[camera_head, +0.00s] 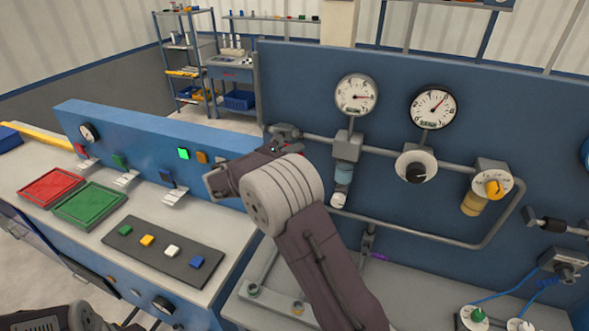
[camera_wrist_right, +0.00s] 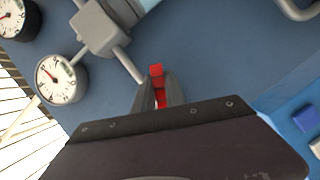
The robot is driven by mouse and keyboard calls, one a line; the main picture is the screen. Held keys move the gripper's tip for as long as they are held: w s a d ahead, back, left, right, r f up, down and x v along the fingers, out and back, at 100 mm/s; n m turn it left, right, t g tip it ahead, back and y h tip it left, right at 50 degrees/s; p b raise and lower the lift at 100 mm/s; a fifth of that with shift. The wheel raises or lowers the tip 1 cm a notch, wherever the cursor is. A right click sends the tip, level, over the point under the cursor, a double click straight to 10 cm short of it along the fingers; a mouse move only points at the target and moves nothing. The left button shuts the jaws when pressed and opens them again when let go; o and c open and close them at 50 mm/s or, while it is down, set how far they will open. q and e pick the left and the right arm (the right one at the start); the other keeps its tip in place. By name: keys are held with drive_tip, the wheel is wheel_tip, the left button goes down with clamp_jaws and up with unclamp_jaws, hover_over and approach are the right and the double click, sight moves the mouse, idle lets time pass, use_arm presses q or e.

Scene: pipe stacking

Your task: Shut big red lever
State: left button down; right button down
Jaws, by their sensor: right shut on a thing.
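The red lever (camera_wrist_right: 157,72) shows in the right wrist view as a red block between the fingertips, at the end of the grey pipe on the blue panel. My right gripper (camera_wrist_right: 158,92) is shut on it. In the head view my right gripper (camera_head: 281,134) is at the left end of the upper pipe, and my arm hides most of the lever. Part of my left arm (camera_head: 80,318) shows at the bottom left edge; its fingers are not clear.
The blue panel (camera_head: 400,75) carries two dial gauges (camera_head: 356,95) and knobs (camera_head: 495,187) to the right of my gripper. A lower console on the left holds a red tray (camera_head: 50,188), a green tray (camera_head: 90,205) and a dark button board (camera_head: 163,250).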

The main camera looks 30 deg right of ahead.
drive_tip(key=w+a+f+m+t+y+b, duration=0.3)
drive_tip(key=m+b, duration=0.6)
drive_tip(key=b, duration=1.1)
drive_tip(key=shift+w+a+f+y+b, duration=0.2)
drive_tip(key=shift+w+f+y+b, duration=0.25)
drive_tip(key=shift+y, duration=0.45)
drive_tip(key=c, duration=1.4)
unclamp_jaws()
drive_tip(key=shift+r, duration=0.15)
